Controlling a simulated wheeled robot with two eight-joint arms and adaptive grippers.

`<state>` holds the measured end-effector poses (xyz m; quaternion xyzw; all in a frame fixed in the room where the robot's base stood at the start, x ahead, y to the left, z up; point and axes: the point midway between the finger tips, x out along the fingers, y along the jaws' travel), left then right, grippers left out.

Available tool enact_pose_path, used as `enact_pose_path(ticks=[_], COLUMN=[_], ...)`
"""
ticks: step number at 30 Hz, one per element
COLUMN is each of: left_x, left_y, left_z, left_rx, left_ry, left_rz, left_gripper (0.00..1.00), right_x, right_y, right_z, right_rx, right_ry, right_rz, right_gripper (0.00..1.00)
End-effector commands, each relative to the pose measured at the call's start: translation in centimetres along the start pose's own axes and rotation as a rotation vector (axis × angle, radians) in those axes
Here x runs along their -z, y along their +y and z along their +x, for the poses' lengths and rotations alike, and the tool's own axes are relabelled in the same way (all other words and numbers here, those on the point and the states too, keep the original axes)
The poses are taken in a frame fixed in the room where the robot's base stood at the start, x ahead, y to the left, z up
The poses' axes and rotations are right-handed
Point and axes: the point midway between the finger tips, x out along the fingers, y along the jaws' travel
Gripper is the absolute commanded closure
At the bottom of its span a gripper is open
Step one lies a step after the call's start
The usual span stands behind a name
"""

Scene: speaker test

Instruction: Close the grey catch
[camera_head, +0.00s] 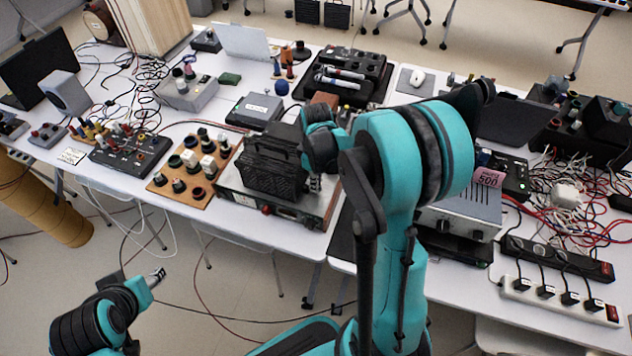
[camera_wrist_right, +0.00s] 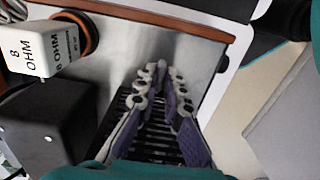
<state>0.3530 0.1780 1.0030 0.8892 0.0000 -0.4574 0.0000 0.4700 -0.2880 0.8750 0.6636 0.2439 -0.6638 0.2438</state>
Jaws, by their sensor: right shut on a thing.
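My right gripper (camera_head: 315,186) is at the right side of a black ribbed case (camera_head: 272,172), which stands on a metal-fronted unit on the table. In the right wrist view, the two purple-padded fingers of my right gripper (camera_wrist_right: 160,72) come close together at their tips, over black ribs (camera_wrist_right: 152,146). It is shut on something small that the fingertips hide. I cannot make out the grey catch clearly in either view. My left gripper (camera_head: 157,276) is low at the left, in front of the table and away from the case; its fingers are too small to judge.
A wooden board (camera_head: 190,178) with several knobs and white blocks lies left of the case. A white block marked 8 OHM (camera_wrist_right: 40,52) is close in the wrist view. A grey amplifier (camera_head: 462,214) stands to the right. Loose cables and power strips (camera_head: 560,300) crowd the right table.

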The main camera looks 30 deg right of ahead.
Motion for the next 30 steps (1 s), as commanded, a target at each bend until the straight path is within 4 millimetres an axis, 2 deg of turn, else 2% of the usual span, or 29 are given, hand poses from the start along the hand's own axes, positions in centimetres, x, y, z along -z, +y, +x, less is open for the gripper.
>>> enact_pose_path(ticks=[15,16,17,26,30], left_x=[0.0,0.0,0.0,0.0,0.0], left_y=[0.0,0.0,0.0,0.0,0.0], left_z=[0.0,0.0,0.0,0.0,0.0], left_rx=[0.000,0.000,0.000,0.000,0.000], left_ry=[0.000,0.000,0.000,0.000,0.000], left_rz=[0.000,0.000,0.000,0.000,0.000], left_gripper=[0.50,0.50,0.50,0.50,0.50], right_x=[0.0,0.0,0.0,0.0,0.0], right_y=[0.0,0.0,0.0,0.0,0.0], right_z=[0.0,0.0,0.0,-0.1,-1.4], right_rx=[-0.001,-0.001,-0.001,0.000,0.000], right_ry=[0.000,0.000,0.000,0.000,0.000], right_rz=[-0.018,-0.018,-0.018,-0.018,-0.018], right_gripper=[1.00,0.86,0.83,0.83,0.83])
